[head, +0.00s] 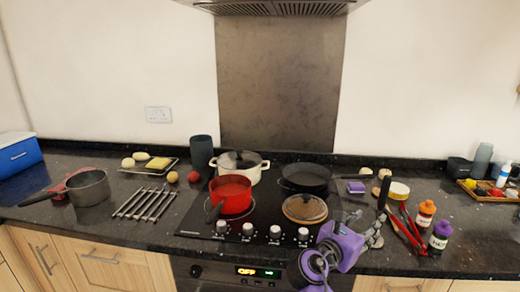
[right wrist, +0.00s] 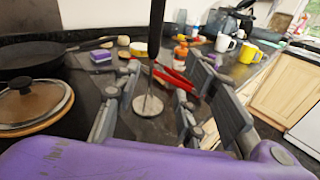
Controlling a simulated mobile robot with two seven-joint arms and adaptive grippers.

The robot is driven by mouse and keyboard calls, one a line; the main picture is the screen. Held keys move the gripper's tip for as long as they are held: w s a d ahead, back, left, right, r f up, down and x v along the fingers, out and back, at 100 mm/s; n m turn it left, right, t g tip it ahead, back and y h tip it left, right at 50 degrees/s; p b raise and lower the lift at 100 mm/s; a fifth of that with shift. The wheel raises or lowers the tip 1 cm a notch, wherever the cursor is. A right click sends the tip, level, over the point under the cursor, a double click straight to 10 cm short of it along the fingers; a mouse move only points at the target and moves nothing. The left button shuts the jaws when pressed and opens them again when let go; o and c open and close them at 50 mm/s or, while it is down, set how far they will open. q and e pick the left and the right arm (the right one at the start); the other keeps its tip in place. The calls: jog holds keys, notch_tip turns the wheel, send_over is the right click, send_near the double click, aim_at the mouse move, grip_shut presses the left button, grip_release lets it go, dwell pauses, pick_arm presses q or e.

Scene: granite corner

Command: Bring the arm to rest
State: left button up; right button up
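My right gripper (head: 372,228) reaches in from the bottom of the head view, over the counter right of the hob. It also shows in the right wrist view (right wrist: 152,90), its grey fingers spread wide. An upright utensil with a dark handle (head: 384,193) and a round metal foot (right wrist: 148,105) appears between the fingers in the right wrist view. I see no finger touching it; whether it stands free on the counter is hard to tell. My left gripper is not in view.
A pan lid (head: 304,208) lies on the hob left of my right gripper. Red-handled tongs (head: 410,230), an orange-labelled bottle (head: 425,214) and a purple bottle (head: 440,235) are close on its right. A purple sponge (head: 356,187) and a yellow tin (head: 398,191) lie behind it.

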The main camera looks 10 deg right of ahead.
jog(key=s+d+f+m+g+y, duration=0.2)
jog(key=s+f+m+g+y, duration=0.3)
jog(key=s+f+m, duration=1.15)
jog(key=s+a+f+m+g+y, duration=0.1)
jog(key=s+a+f+m+y, duration=0.2)
jog(key=s, duration=0.8)
jog(key=s+a+f+m+g+y, duration=0.2)
jog(key=s+a+f, duration=0.25)
jog(key=s, duration=0.65)
jog(key=s+a+f+m+g+y, duration=0.1)
jog(key=s+a+f+m+y, duration=0.2)
jog(key=s, duration=0.8)
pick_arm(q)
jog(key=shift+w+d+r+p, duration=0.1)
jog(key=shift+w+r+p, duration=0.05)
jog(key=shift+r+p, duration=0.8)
pick_arm(e)
jog(key=w+a+f+t+y, duration=0.1)
jog(key=w+a+f+t, duration=0.4)
jog(key=w, duration=0.5)
notch_tip(320, 180, down, 3)
jog(key=n+t, duration=0.1)
jog(key=t, duration=0.1)
jog(key=shift+a+f+t+y, duration=0.15)
jog(key=shift+a+t+y, duration=0.1)
jog(key=shift+t+y, duration=0.05)
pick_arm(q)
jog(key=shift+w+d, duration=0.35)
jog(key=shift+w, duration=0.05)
